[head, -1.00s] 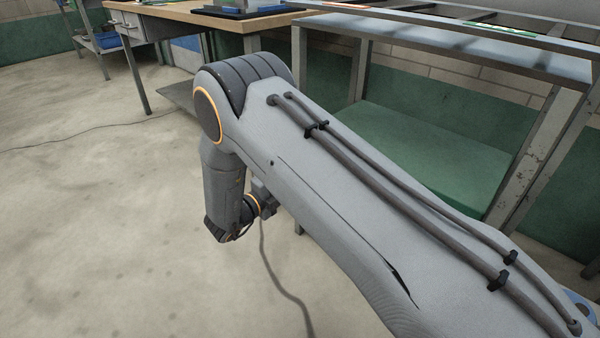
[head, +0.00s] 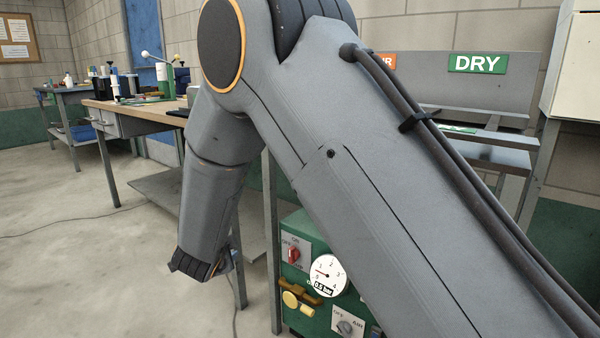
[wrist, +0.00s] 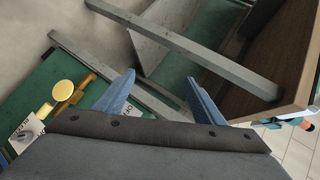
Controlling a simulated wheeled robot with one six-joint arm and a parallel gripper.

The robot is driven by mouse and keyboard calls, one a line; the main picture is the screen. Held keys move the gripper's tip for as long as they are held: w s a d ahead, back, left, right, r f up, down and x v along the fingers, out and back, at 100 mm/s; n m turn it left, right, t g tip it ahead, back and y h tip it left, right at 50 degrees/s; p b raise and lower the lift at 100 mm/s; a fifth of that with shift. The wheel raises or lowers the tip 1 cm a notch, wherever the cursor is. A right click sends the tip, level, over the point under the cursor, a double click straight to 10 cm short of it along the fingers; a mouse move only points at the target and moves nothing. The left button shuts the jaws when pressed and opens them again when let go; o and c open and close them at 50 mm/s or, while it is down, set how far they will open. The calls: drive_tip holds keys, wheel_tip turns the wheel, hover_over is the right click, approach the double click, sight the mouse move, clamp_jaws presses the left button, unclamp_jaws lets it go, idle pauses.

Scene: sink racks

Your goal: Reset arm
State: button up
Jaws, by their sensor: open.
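My arm crosses the head view from the lower right up to its elbow at the top, then bends down at the left. The jaws are not visible in the head view. In the wrist view my gripper (wrist: 155,95) shows two blue fingers spread well apart, with nothing between them. Beyond the fingers are grey metal frame bars (wrist: 190,45) and a green surface.
A green panel (head: 298,258) with a gauge (head: 326,275), a red switch (head: 293,255) and a yellow knob (head: 291,300) stands behind my arm. A wooden workbench (head: 140,112) is at the left. A rack with a DRY sign (head: 477,63) is at the right.

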drive_tip(key=s+d+r+n+g+y, duration=0.15)
drive_tip(key=s+r+n+g, duration=0.35)
drive_tip(key=s, duration=0.5)
drive_tip(key=s+r+n+g+y, duration=0.2)
drive_tip(key=s+r+n+y, duration=0.1)
drive_tip(key=s+n, duration=0.5)
drive_tip(key=s+d+n+g+h, duration=0.2)
drive_tip(key=s+d+n+g, duration=0.15)
drive_tip(key=s+d, duration=0.65)
drive_tip(key=s+d+n+g+h, duration=0.15)
drive_tip(key=s+d+n, duration=0.25)
drive_tip(key=s+d, duration=0.55)
drive_tip(key=s+d+r+m+p, duration=0.1)
drive_tip(key=d+r+m+p, duration=0.1)
drive_tip(key=d+r+p, duration=0.4)
drive_tip(key=s+d+r+m+h+p, duration=0.1)
drive_tip(key=d+r+m+p, duration=0.1)
drive_tip(key=d+r+p, duration=0.4)
drive_tip(key=s+d+r+m+p, duration=0.1)
drive_tip(key=d+r+p, duration=0.5)
drive_tip(key=r+p, duration=0.8)
drive_tip(key=m+p, duration=0.1)
drive_tip(key=p, duration=0.6)
drive_tip(key=shift+d+r+g, duration=0.15)
drive_tip(key=shift+g, duration=0.15)
